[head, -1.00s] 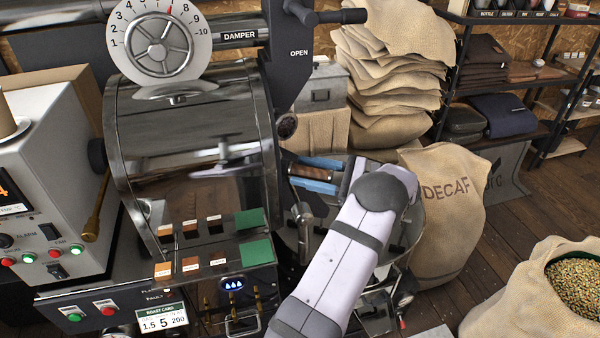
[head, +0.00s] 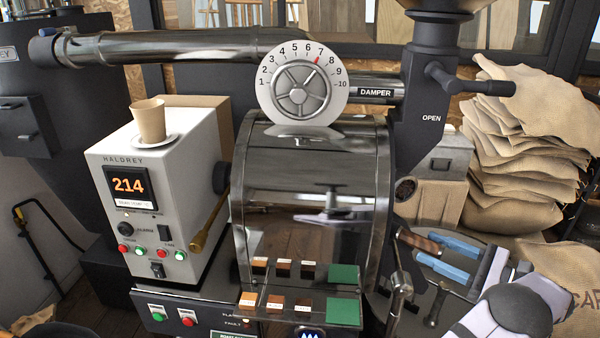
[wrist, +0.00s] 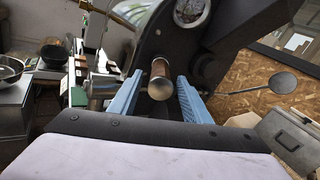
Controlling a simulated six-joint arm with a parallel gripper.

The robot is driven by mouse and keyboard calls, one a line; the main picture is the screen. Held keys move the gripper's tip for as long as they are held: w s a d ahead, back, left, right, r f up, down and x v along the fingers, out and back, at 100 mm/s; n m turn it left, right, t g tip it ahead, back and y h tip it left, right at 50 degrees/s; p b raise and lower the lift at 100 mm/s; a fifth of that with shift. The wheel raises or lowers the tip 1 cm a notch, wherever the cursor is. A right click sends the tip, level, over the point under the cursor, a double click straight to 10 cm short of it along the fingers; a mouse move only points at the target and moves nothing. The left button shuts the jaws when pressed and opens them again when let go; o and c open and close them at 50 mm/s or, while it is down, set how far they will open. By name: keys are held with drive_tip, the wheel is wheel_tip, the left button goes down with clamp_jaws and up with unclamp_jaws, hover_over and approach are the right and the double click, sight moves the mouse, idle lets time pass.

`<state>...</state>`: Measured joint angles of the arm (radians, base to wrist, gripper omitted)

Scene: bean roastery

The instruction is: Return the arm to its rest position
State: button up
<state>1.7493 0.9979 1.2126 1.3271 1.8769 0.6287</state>
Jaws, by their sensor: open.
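My gripper (head: 425,248) is at the lower right of the head view, just right of the roaster drum. Its two blue fingers are apart. The same brown handle (head: 419,241) shows by the fingertips in the head view. My arm runs off the lower right of the head view, so most of it is out of frame.
The roaster drum (head: 310,190) stands left of my gripper, with sample blocks on a ledge in front. The damper dial (head: 297,90) points near 7. A control box (head: 160,185) reads 214. Burlap sacks (head: 520,150) are stacked at the right. A round metal cooling tray lies under my gripper.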

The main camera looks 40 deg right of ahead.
drive_tip(key=w+a+f+n+g+b, duration=0.1)
drive_tip(key=w+f+n+g+b, duration=0.2)
drive_tip(key=f+g+b, duration=1.3)
drive_tip(key=s+a+r+n+g+y+p, duration=0.1)
drive_tip(key=s+a+r+n+g+p, duration=0.15)
drive_tip(key=s+a+p, duration=0.5)
drive_tip(key=s+a+r+n+g+y+p, duration=0.15)
drive_tip(key=s+n+p, duration=0.3)
drive_tip(key=s, duration=0.55)
drive_tip(key=s+a+r+n+g+y+p, duration=0.1)
drive_tip(key=s+a+n+g+p, duration=0.15)
drive_tip(key=s+a+p, duration=0.5)
drive_tip(key=w+a+n+h+b, duration=0.1)
drive_tip(key=w+a+n+h, duration=0.3)
drive_tip(key=w, duration=0.8)
drive_tip(key=w+a+n+h+b, duration=0.1)
drive_tip(key=w+a+n+h, duration=0.35)
drive_tip(key=w, duration=0.65)
drive_tip(key=w+a+f+n+t, duration=0.1)
drive_tip(key=w+a+n+t, duration=0.1)
drive_tip(key=a, duration=0.8)
drive_tip(key=w+a+n+t+y, duration=0.1)
drive_tip(key=w+a+n+t, duration=0.2)
drive_tip(key=a+n, duration=0.4)
drive_tip(key=w+a, duration=0.1)
drive_tip(key=a, duration=0.3)
drive_tip(key=shift+f+n+b, duration=0.3)
drive_tip(key=shift+f, duration=0.05)
